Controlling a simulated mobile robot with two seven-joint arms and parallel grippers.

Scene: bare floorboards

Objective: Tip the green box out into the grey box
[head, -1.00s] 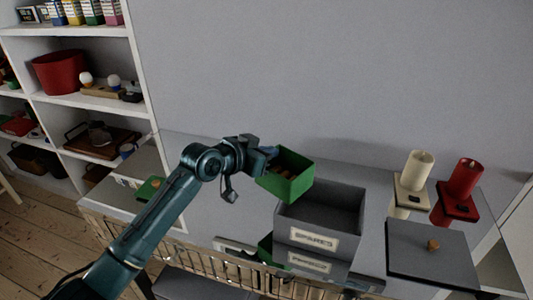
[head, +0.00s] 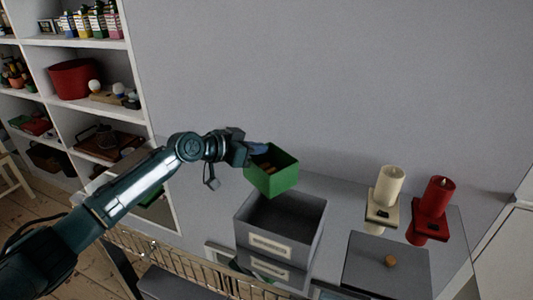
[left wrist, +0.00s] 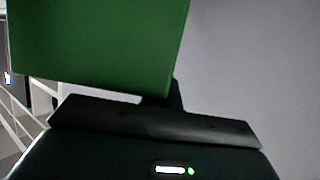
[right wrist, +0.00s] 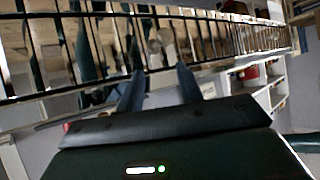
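The green box (head: 274,180) is held up by my left gripper (head: 260,150), which is shut on its left side. It hangs above the back left part of the grey box and looks close to upright, with small brown and dark things inside. The green box also fills the upper left of the left wrist view (left wrist: 95,45). The grey box (head: 301,243) stands on the glossy surface with a pale label on its front; its visible inside looks empty. My right gripper (right wrist: 160,88) is outside the head view; its two fingers stand apart with nothing between them.
A cream candle (head: 391,183) and a red candle (head: 435,200) on holders stand right of the grey box. A dark grey panel with an orange-brown knob (head: 390,261) lies in front of them. A wire rail (head: 175,262) runs along the front edge. White shelves (head: 90,45) stand at the left.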

